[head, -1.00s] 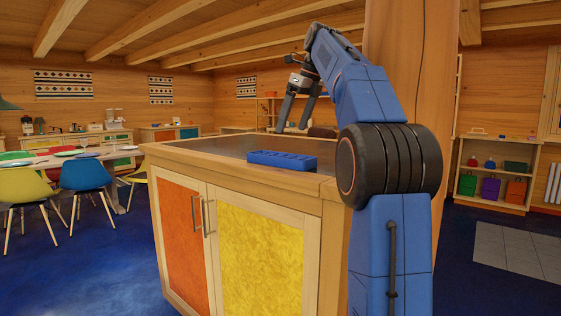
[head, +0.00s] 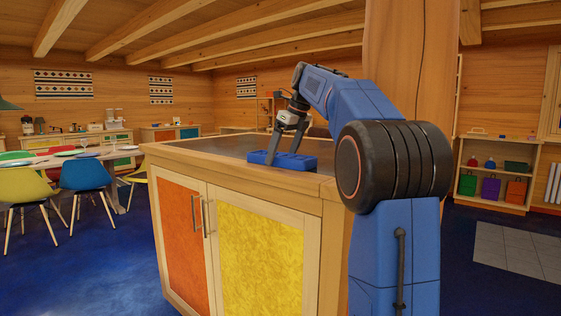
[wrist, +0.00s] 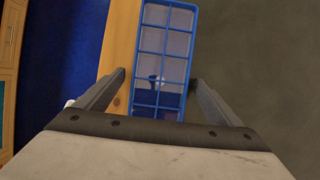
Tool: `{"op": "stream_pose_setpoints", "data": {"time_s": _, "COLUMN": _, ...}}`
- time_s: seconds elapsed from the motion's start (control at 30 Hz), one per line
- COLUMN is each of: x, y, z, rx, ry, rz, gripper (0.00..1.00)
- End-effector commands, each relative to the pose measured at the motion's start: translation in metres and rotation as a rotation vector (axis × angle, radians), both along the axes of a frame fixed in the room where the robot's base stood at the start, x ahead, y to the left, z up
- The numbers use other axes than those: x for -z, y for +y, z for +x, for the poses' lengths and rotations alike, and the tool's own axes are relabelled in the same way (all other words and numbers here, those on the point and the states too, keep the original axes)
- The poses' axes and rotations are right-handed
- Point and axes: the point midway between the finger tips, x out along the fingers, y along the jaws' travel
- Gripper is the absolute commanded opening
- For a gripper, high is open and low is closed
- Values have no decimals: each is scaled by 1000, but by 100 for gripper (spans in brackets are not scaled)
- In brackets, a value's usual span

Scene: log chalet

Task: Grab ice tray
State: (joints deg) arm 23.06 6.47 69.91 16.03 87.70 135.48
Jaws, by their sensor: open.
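The blue ice tray (head: 296,162) lies flat on the dark counter top, close to its front edge. In the wrist view the tray (wrist: 164,62) shows its open compartments and runs lengthwise away from me. My gripper (head: 282,160) is open and pointed down at the tray. In the wrist view the fingers of my gripper (wrist: 158,80) stand apart, one on each side of the tray's near part, with a gap showing on the left. I cannot tell whether either finger touches the tray.
The counter (head: 200,152) has a wooden rim and orange and yellow doors; its top is otherwise clear. A wooden post (head: 400,90) rises behind my arm. A dining table with yellow and blue chairs (head: 85,177) stands at the left.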

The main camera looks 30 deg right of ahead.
Motion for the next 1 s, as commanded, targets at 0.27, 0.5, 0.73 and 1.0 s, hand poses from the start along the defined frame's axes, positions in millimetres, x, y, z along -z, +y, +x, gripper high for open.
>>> {"op": "stream_pose_setpoints", "data": {"time_s": 0.27, "x": 1, "y": 0, "z": 1, "rx": 0, "ry": 0, "rz": 0, "gripper": 84}}
{"op": "stream_pose_setpoints", "data": {"time_s": 0.5, "x": 1, "y": 0, "z": 1, "rx": 0, "ry": -1, "rz": 0, "gripper": 31}}
{"op": "stream_pose_setpoints", "data": {"time_s": 0.73, "x": 0, "y": 0, "z": 1, "rx": 0, "ry": -1, "rz": 0, "gripper": 31}}
{"op": "stream_pose_setpoints", "data": {"time_s": 1.0, "x": -32, "y": 0, "z": 2, "rx": -1, "ry": -4, "rz": -2, "gripper": 31}}
